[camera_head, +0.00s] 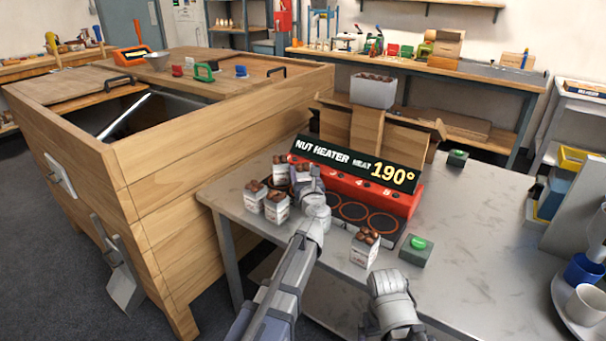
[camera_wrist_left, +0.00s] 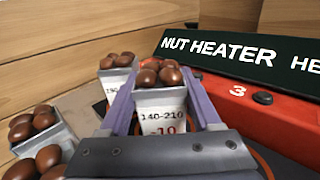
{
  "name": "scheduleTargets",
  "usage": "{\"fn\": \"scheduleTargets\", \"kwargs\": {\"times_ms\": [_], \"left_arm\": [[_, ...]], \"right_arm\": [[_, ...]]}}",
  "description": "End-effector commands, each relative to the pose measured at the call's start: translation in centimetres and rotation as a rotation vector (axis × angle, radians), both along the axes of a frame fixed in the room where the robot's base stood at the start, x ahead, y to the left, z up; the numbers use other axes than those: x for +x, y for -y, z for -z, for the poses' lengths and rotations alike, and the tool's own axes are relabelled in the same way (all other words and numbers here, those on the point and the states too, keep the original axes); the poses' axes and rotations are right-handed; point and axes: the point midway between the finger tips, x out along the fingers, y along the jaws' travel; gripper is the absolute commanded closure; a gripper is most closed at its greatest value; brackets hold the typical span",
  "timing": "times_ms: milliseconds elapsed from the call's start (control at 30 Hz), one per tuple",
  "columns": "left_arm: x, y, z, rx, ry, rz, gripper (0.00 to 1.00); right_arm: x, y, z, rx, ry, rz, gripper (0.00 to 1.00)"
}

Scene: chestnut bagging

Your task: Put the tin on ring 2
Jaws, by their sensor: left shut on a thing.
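My left gripper (camera_head: 308,182) is shut on a tin (camera_wrist_left: 160,112) of chestnuts labelled "140-210" and "-10", between its two fingers. The held tin is upright at the left part of the red nut heater (camera_head: 378,195). I cannot tell whether its base touches a ring. Another filled tin (camera_wrist_left: 116,80) stands just behind it. Towards the right, dark rings with orange outlines (camera_head: 383,224) lie bare; the left rings are hidden by my gripper and the tins. The number 3 (camera_wrist_left: 238,90) shows on the heater's face. My right gripper (camera_head: 390,287) is low in the head view, its fingers unclear.
Two filled tins (camera_head: 277,207) (camera_head: 254,195) stand on the grey table left of the heater. Another tin (camera_head: 365,247) and a green-button box (camera_head: 416,251) stand in front of it. An open cardboard box (camera_head: 366,128) is behind. A wooden bin (camera_head: 145,160) borders the left.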

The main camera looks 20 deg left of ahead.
Motion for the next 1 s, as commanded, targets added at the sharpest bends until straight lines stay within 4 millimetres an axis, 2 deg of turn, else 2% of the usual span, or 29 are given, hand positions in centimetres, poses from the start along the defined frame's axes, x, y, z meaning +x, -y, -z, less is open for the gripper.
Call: {"fn": "scheduleTargets", "kwargs": {"times_ms": [67,100,333,367,700,1000], "left_arm": [[0.0,0.0,0.4,0.000,0.000,0.000,1.00],[0.0,0.0,0.4,0.000,0.000,0.000,0.34],[0.0,0.0,0.3,0.000,0.000,0.000,0.08],[0.0,0.0,0.3,0.000,0.000,0.000,0.06],[-0.1,0.0,-0.3,0.000,0.000,0.000,0.06],[-5.7,2.5,0.0,0.000,0.000,0.002,0.06]], "right_arm": [[0.0,0.0,0.4,0.000,0.000,0.000,0.05],[0.0,0.0,0.4,0.000,0.000,0.000,0.05],[0.0,0.0,0.3,0.000,0.000,0.000,0.05],[0.0,0.0,0.3,0.000,0.000,0.000,0.05],[0.0,0.0,-0.3,0.000,0.000,0.000,0.05],[0.0,0.0,0.0,0.000,0.000,0.000,0.05]]}}
